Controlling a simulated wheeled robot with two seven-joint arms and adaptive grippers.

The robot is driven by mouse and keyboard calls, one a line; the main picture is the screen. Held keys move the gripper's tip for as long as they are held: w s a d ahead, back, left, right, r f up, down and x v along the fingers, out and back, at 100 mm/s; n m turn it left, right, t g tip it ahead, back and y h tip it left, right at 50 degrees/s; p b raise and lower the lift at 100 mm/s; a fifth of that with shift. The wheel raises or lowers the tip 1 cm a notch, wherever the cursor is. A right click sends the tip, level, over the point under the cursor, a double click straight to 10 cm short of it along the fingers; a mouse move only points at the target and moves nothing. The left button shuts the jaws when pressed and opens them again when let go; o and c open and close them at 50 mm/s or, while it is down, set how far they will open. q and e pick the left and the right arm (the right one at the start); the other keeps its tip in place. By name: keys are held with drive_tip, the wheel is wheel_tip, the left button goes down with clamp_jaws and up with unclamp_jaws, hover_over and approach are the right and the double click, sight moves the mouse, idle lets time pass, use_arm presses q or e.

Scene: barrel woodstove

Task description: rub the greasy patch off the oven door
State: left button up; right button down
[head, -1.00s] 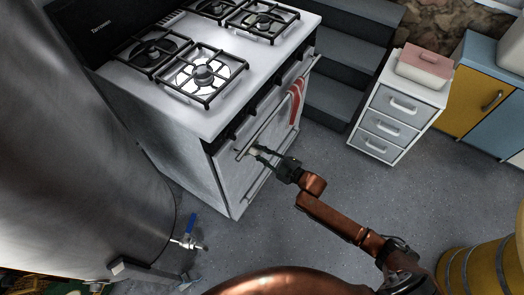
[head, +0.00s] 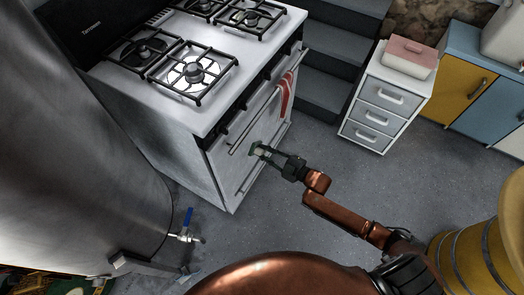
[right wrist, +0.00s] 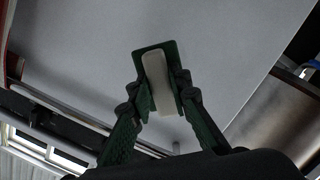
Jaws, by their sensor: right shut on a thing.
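The white oven door (head: 226,164) is on the front of the stove and also fills much of the right wrist view (right wrist: 90,45) as a plain grey surface. The scrubber (head: 256,149) is at the door's face, just below the door's bar handle (head: 252,124). I cannot tell whether the pad touches the door. No greasy patch can be made out; the scrubber may hide it. My left gripper is not in view.
A red-striped towel (head: 287,93) hangs at the handle's far end. Pan grates (head: 195,72) top the stove. A large metal cylinder with a blue-levered tap (head: 188,220) stands at the left. A drawer unit (head: 380,105) and yellow barrel (head: 480,255) are at the right. Floor before the door is clear.

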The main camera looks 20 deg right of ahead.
drive_tip(key=shift+s+d, duration=0.1)
drive_tip(key=shift+p+v, duration=0.5)
drive_tip(key=shift+v, duration=0.85)
drive_tip(key=shift+d+f, duration=0.1)
drive_tip(key=shift+f, duration=0.05)
